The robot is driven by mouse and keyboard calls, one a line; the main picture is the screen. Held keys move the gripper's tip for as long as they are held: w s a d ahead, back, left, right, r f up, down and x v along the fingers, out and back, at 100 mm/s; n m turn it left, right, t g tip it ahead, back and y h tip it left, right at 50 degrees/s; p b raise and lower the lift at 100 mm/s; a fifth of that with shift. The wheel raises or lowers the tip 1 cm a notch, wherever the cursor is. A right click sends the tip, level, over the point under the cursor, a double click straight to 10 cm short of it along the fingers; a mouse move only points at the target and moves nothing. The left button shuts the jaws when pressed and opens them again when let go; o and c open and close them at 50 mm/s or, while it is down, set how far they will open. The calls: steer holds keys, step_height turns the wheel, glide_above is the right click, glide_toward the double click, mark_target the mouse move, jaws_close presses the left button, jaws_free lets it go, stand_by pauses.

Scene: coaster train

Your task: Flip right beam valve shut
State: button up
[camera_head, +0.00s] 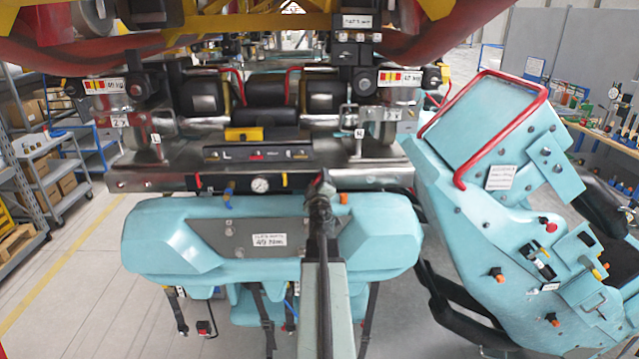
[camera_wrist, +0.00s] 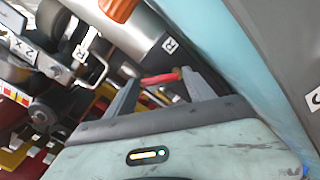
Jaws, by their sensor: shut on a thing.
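In the wrist view a red lever (camera_wrist: 160,78) lies between the two grey fingers of my gripper (camera_wrist: 161,82), spanning the gap between them. It sits by the metal beam (camera_wrist: 150,38), near a white "R" tag (camera_wrist: 170,45), and appears to be the right beam valve's handle. In the head view my gripper (camera_head: 325,188) is at the front of the beam (camera_head: 150,180), right of the round gauge (camera_head: 260,184). My arm and gripper hide most of the lever there, so its exact angle is unclear.
An orange fitting (camera_head: 343,198) is just right of my gripper. A blue fitting (camera_head: 227,194) hangs left of the gauge. The turquoise seat back (camera_head: 160,235) is close below the beam. A tilted turquoise seat (camera_head: 500,200) with a red bar stands at right.

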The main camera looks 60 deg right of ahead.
steer(key=n, duration=0.3)
steer(key=shift+w+a+r+n, duration=0.2)
steer(key=shift+w+a+n, duration=0.1)
steer(key=shift+w, duration=0.05)
steer(key=shift+w+a+n, duration=0.1)
steer(key=shift+w+n, duration=0.05)
steer(key=shift+n, duration=0.7)
steer(key=shift+w+a+n, duration=0.1)
steer(key=shift+w+n, duration=0.05)
steer(key=shift+n, duration=0.7)
steer(key=o, duration=1.1)
steer(key=shift+w, duration=0.1)
steer(key=shift+a, duration=0.1)
